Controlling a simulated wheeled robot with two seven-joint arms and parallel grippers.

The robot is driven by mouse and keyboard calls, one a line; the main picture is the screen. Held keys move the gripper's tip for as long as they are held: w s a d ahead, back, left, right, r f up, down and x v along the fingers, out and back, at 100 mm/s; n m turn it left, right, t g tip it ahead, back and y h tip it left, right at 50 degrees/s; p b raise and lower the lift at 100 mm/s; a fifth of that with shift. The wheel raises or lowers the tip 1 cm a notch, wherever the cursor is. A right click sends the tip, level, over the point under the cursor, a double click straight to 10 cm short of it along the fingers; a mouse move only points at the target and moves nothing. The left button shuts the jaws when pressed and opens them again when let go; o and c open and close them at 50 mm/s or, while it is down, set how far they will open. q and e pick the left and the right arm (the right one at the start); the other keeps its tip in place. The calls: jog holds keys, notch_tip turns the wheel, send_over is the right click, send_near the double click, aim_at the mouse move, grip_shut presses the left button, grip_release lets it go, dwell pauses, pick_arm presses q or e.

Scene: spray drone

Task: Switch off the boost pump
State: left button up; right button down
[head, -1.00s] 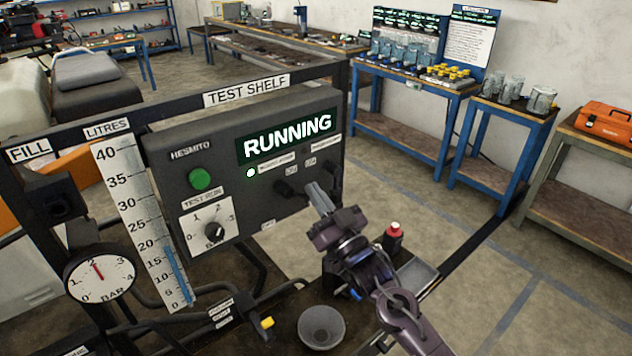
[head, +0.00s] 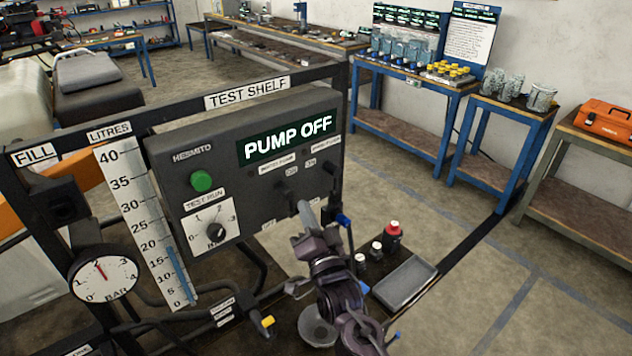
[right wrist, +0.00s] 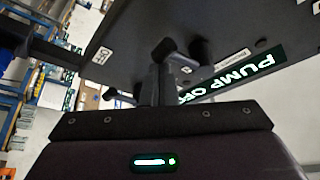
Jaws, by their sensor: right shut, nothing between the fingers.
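The test shelf's dark control box (head: 240,170) carries a display (head: 290,138) that reads PUMP OFF. It also shows, tilted, in the right wrist view (right wrist: 240,76). Black switch levers stick out of the panel's lower right; one lever (head: 283,190) shows just left of my right gripper (head: 305,208). In the right wrist view two dark levers (right wrist: 165,49) stand close ahead of the fingers. My right gripper is shut and empty, its tips at the switches; I cannot tell whether they touch. My left gripper is out of view.
A green button (head: 201,182) and a test run dial (head: 214,229) sit left on the panel. A pressure gauge (head: 103,279) and a litre scale (head: 146,225) stand further left.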

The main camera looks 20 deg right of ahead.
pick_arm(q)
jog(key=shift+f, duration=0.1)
pick_arm(e)
jog(key=shift+s+a+f, duration=0.1)
jog(key=shift+a, duration=0.15)
dwell(0.5)
